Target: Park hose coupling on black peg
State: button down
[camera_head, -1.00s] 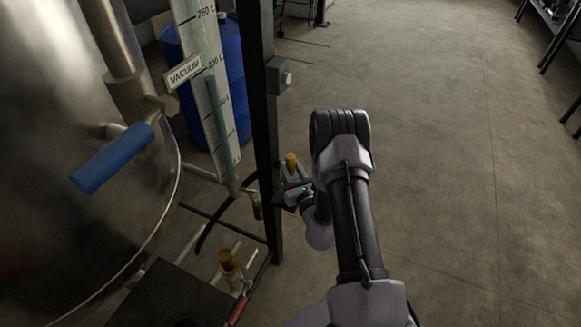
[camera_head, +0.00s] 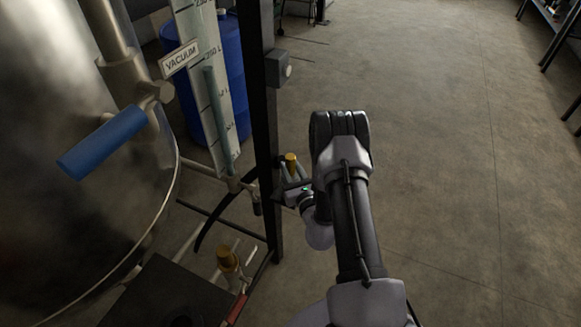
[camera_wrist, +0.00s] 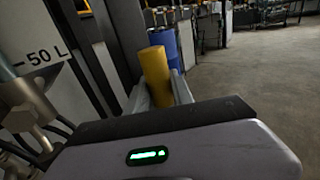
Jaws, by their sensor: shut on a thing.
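My gripper (camera_head: 291,175) is shut on a yellow, brass-toned cylinder (camera_head: 291,163), which looks like the hose coupling. The cylinder stands up between the two fingers and also shows in the wrist view (camera_wrist: 155,72); its lower end is hidden by my gripper body. My gripper is just right of a dark upright post (camera_head: 263,130). A similar brass-coloured fitting (camera_head: 228,260) stands lower left in the head view, by a dark flat plate. I cannot clearly make out a black peg.
A large steel tank with a blue handle (camera_head: 103,142) fills the left. A graduated sight gauge (camera_head: 214,95) stands in front of a blue drum (camera_head: 240,75). A grey box (camera_head: 280,68) sits on the post. Open floor (camera_head: 440,150) lies to the right.

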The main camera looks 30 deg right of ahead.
jog(key=shift+f+b, duration=1.7)
jog(key=shift+f, duration=0.35)
jog(key=c, duration=1)
grip_release()
jog(key=shift+c, duration=0.2)
jog(key=shift+s, duration=0.1)
